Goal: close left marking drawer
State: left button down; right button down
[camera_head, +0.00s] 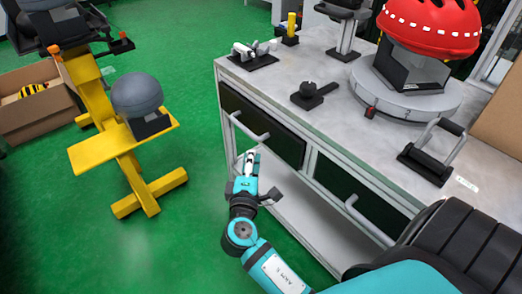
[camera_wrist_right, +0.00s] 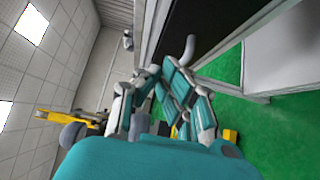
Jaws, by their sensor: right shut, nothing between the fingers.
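The left marking drawer (camera_head: 275,135) has a dark front and a grey bar handle (camera_head: 248,131), under the left part of the workbench top. I cannot clearly tell how far its front stands out from the frame. My right gripper (camera_head: 250,158) is shut and empty, with its tips just below the handle in the head view. In the right wrist view the shut fingers (camera_wrist_right: 162,70) point towards the dark drawer front (camera_wrist_right: 200,22) and the curved handle (camera_wrist_right: 188,50), with a small gap visible. My left gripper is not in view.
The right drawer (camera_head: 360,195) sits beside it with its own handle. On the workbench (camera_head: 325,125) stand a red helmet (camera_head: 432,25), black fixtures and a grey handle stand (camera_head: 432,155). A yellow stand (camera_head: 130,150) and a cardboard box (camera_head: 35,115) are to the left. Green floor between is clear.

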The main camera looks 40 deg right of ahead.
aim_at(273, 126)
jog(key=shift+w+d, duration=1.15)
jog(key=shift+d, duration=0.45)
jog(key=shift+w+d, duration=1.15)
jog(key=shift+d, duration=0.45)
jog(key=shift+w+d, duration=1.15)
jog(key=shift+d, duration=0.45)
jog(key=shift+w+d, duration=0.1)
jog(key=shift+d, duration=1.3)
